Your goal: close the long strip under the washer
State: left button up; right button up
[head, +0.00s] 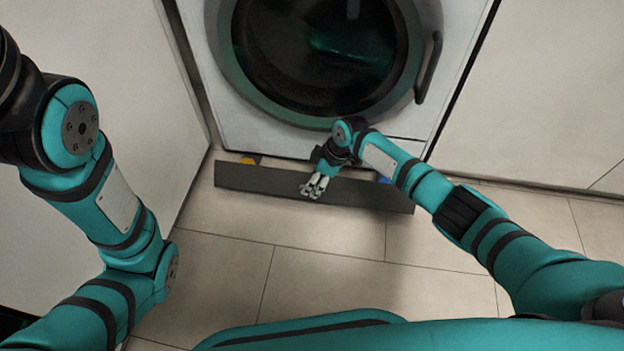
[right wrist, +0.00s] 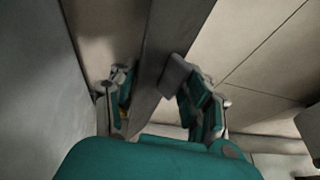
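The long strip (head: 255,181) is a dark grey panel low in front of the washer (head: 240,125). It stands out from the washer's base, with a gap behind it. My right gripper (head: 316,187) is at the middle of the strip, its fingers over its upper edge. In the right wrist view the strip (right wrist: 172,40) runs between the spread fingers of my right gripper (right wrist: 150,80). The right fingertip appears close to its outer face; I cannot tell whether it touches. My left gripper is out of view.
An orange thing (head: 249,160) and a blue thing (head: 385,180) show partly behind the strip. White cabinet fronts stand at left (head: 150,90) and right (head: 560,90). The tiled floor (head: 330,235) in front of the strip is clear.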

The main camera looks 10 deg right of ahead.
jog(key=shift+a+r, duration=0.1)
jog(key=shift+r, duration=0.1)
jog(key=v, duration=1.1)
jog(key=shift+d+r, duration=0.25)
jog(key=shift+r, duration=0.05)
